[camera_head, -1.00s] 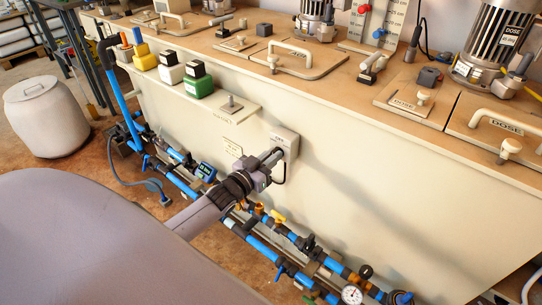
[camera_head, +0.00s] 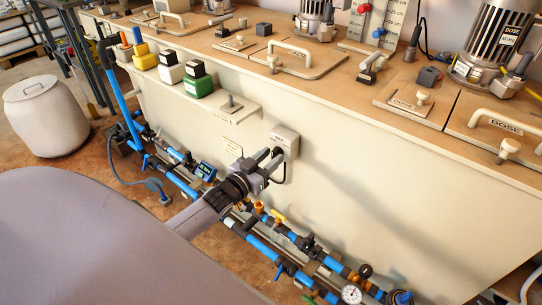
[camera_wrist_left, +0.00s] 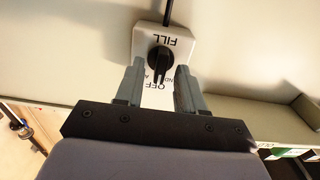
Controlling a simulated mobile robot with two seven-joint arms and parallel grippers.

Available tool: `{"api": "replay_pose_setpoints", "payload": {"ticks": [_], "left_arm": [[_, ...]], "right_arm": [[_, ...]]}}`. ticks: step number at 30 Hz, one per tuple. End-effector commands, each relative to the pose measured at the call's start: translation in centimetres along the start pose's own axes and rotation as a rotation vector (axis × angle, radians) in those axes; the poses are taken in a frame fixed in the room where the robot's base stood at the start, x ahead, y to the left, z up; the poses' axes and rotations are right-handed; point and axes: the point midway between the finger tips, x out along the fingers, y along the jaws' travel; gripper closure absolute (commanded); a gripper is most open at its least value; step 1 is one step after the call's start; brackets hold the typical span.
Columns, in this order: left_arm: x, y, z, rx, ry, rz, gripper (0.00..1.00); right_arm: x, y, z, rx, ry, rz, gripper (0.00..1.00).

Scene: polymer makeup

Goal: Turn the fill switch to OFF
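The fill switch (camera_wrist_left: 160,59) is a black rotary knob on a white box labelled FILL, seen upside down in the left wrist view. Its handle points down in the picture, toward the OFF label (camera_wrist_left: 157,88); parts of the other labels show beside it. In the head view the switch box (camera_head: 286,141) is on the cream tank wall, its knob partly hidden by my gripper. My left gripper (camera_head: 270,157) is open in front of the switch. Its fingers stand apart on either side of the knob, with visible gaps. My right gripper is not in view.
Blue pipes (camera_head: 262,246) with valves and a gauge (camera_head: 351,294) run low along the wall, below my left arm. A small shelf (camera_head: 232,110) sticks out up-left of the switch. A dark cable leaves the box. The wall right of the switch is clear.

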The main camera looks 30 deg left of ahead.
Motion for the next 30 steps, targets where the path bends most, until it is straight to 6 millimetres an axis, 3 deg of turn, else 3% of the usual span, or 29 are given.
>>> {"api": "replay_pose_setpoints", "payload": {"ticks": [12, 30], "left_arm": [[-5.3, 0.0, -0.1, 0.001, 0.0, 0.0, 0.62], [-6.2, 0.0, -0.1, 0.001, 0.002, 0.0, 0.62]], "right_arm": [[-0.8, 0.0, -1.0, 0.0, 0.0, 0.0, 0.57], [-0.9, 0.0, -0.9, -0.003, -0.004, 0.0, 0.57]]}}
